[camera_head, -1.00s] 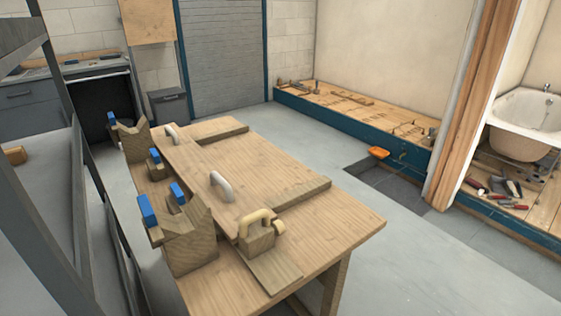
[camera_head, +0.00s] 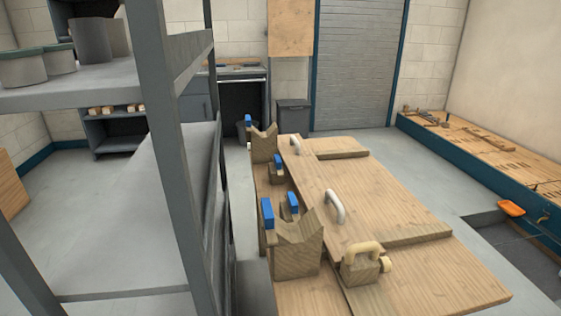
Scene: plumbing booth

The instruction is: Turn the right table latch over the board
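A wooden workbench (camera_head: 466,284) carries a board (camera_head: 330,240) with two pale handles, one at its far end (camera_head: 295,145) and one in its middle (camera_head: 336,208). Several blue latch tabs stand upright along the bench's left side. One small block has a blue tab (camera_head: 278,161), and another blue tab (camera_head: 293,202) stands nearer. Two V-notched wooden blocks, a far one (camera_head: 264,147) and a near one (camera_head: 297,255), also have blue tabs beside them (camera_head: 248,121) (camera_head: 267,212). I cannot tell which tab is the right table latch. Neither gripper is in view.
A grey metal shelf rack (camera_head: 172,140) stands close on the left, beside the bench. A wooden tool with a cream handle (camera_head: 362,254) sits on the bench's near part. A low blue-sided platform (camera_head: 480,165) lies at the right.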

